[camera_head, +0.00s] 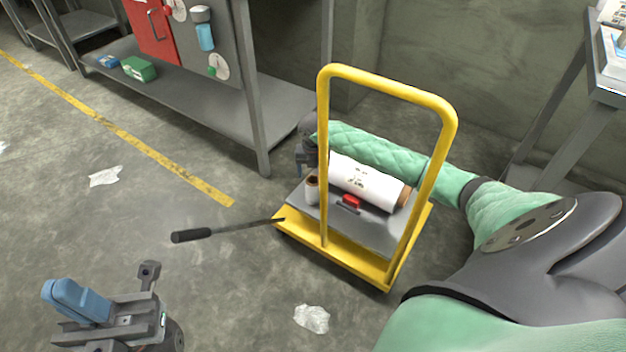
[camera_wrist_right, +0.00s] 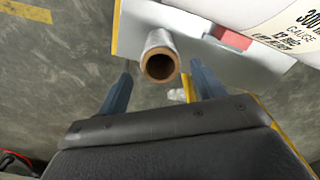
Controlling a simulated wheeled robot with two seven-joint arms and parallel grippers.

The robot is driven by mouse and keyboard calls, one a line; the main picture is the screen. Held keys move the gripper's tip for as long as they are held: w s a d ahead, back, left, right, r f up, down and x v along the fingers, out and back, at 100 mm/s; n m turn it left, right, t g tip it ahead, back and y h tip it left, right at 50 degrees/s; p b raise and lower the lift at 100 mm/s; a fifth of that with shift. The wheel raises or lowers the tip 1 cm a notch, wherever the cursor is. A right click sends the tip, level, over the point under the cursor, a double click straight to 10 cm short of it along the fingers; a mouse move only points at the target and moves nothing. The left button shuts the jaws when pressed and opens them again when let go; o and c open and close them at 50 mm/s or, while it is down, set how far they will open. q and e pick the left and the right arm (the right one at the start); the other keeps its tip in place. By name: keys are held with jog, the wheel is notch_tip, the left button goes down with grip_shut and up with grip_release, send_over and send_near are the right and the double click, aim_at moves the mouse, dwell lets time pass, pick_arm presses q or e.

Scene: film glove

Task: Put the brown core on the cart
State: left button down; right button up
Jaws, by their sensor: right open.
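The yellow cart (camera_head: 345,262) with a grey deck stands right of centre in the head view. A small roll with a brown core (camera_head: 312,190) stands on its left edge. In the right wrist view this core (camera_wrist_right: 160,65) shows as an open brown ring at the end of a pale roll. My right gripper (camera_head: 303,157) is behind the cart's left side; in its wrist view its two fingers (camera_wrist_right: 160,78) are apart on either side of the core's end. I cannot tell whether they touch it. My left gripper (camera_head: 110,308) is low at the left, away from the cart.
A large white film roll (camera_head: 360,182) and a red object (camera_head: 351,201) lie on the deck. The cart's yellow handle (camera_head: 390,88) rises in front of my right arm. A black-handled rod (camera_head: 228,229) reaches the cart's left corner. Scraps (camera_head: 311,318) lie on otherwise open floor.

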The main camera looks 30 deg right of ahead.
jog(key=shift+r, duration=1.75)
